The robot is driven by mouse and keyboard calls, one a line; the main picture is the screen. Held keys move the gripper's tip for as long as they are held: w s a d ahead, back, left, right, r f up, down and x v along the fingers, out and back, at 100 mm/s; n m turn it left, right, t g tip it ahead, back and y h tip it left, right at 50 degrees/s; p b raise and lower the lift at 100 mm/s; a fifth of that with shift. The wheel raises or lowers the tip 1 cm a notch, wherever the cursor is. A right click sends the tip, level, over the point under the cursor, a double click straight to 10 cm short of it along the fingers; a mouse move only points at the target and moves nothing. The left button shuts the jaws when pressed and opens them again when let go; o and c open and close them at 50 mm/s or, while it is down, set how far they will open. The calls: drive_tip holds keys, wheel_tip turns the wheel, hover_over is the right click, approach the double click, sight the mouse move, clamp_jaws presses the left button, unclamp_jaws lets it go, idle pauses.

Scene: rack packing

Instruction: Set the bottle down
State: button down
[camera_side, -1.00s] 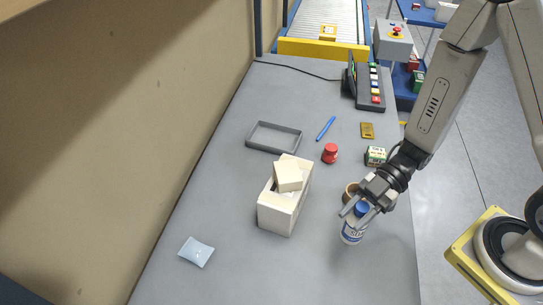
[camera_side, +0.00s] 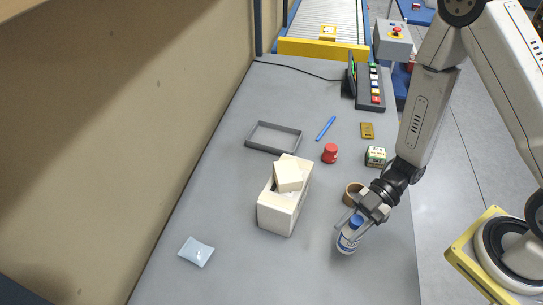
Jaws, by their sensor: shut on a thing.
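The bottle (camera_side: 347,242) is white with a blue cap and a blue label. It is at the right front of the grey table (camera_side: 245,275) and leans a little. My gripper (camera_side: 353,223) is shut on it near the cap, with the fingers on either side. The bottle's base is at or close to the tabletop; I cannot tell whether it touches.
A white box (camera_side: 279,212) with a block on top stands left of the bottle. A brown tape roll (camera_side: 352,194) is just behind my gripper. A red jar (camera_side: 330,153), a small carton (camera_side: 375,156) and a grey tray (camera_side: 273,149) are further back.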

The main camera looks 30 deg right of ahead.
sight(345, 239)
drive_tip(key=shift+f, duration=1.5)
drive_tip(key=shift+f, duration=0.1)
drive_tip(key=shift+c, duration=1.8)
unclamp_jaws()
drive_tip(key=shift+v, duration=0.85)
drive_tip(key=v, duration=1)
drive_tip(key=shift+d, duration=0.1)
